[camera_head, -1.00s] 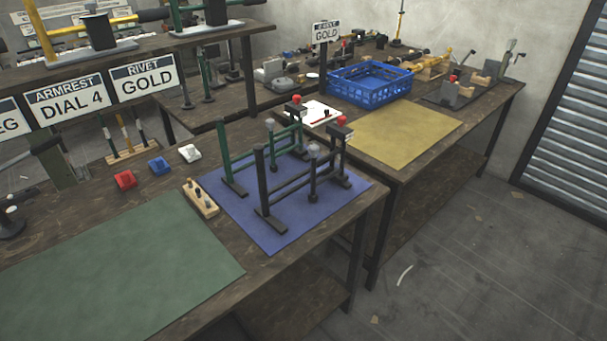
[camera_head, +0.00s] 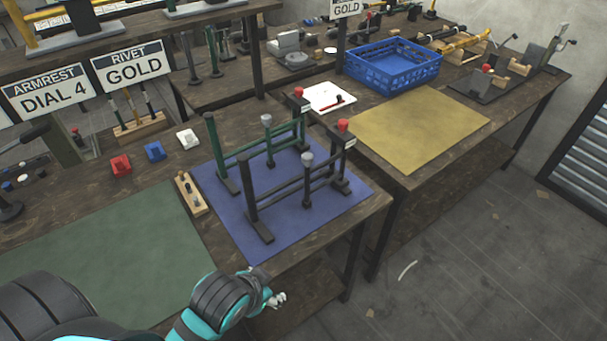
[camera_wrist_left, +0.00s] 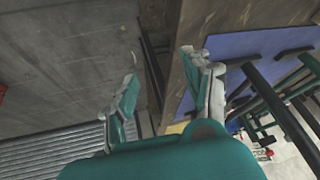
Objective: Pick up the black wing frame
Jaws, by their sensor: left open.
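The black wing frame (camera_head: 252,209) stands upright on the blue mat (camera_head: 281,241), in front of a similar green wing frame (camera_head: 217,153). It has dark posts on flat feet, joined by rails, with a red knob and a grey knob on top. My left gripper (camera_head: 275,298) is at the table's front edge, below and in front of the black frame, apart from it. In the left wrist view the left gripper (camera_wrist_left: 164,76) is open and empty, with dark frame bars (camera_wrist_left: 285,115) to its right. My right gripper is not in view.
A small wooden block with pegs (camera_head: 190,194) lies left of the blue mat. Red (camera_head: 120,165), blue (camera_head: 155,151) and white (camera_head: 188,138) pieces sit behind it. A blue crate (camera_head: 393,70) and a yellow mat (camera_head: 415,130) occupy the back table. The green mat (camera_head: 120,250) is clear.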

